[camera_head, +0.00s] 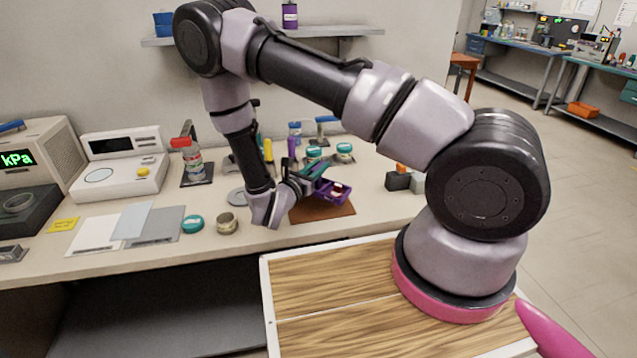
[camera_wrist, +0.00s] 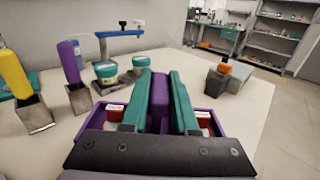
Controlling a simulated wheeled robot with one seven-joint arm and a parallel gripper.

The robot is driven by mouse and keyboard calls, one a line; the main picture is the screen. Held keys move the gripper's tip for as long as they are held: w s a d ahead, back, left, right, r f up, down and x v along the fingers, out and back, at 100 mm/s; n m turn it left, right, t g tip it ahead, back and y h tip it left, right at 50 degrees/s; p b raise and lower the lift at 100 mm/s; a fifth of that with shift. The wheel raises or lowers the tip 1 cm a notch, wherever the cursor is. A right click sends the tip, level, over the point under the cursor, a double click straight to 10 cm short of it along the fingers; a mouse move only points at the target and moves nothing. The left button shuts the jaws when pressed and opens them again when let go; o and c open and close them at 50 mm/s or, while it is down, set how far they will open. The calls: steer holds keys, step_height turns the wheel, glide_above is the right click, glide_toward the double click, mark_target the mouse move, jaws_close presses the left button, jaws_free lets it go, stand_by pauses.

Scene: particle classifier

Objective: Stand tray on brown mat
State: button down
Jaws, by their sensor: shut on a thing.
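The purple tray (camera_head: 341,198) is at my gripper (camera_head: 312,172) in the head view, over the far right part of the brown mat (camera_head: 318,213). I cannot tell whether its base touches the mat. In the wrist view the teal fingers of my gripper (camera_wrist: 160,88) are shut on the upright purple middle part of the tray (camera_wrist: 94,119). Red and white pieces show in the tray on both sides of the fingers. The near side of the tray is hidden behind the gripper body. The mat does not show in the wrist view.
Behind the tray stand teal-lidded jars (camera_head: 344,152), a purple tool and a yellow tool (camera_head: 268,150) in holders. Dark and grey blocks (camera_head: 398,181) stand to the right. A brass-coloured ring (camera_head: 227,223) and a teal lid (camera_head: 193,224) lie left. The bench front is mostly bare.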

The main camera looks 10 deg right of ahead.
step_height(320, 180, down, 4)
steer(key=shift+f, duration=0.2)
steer(key=c, duration=0.7)
jaws_free()
steer(key=shift+f, duration=0.1)
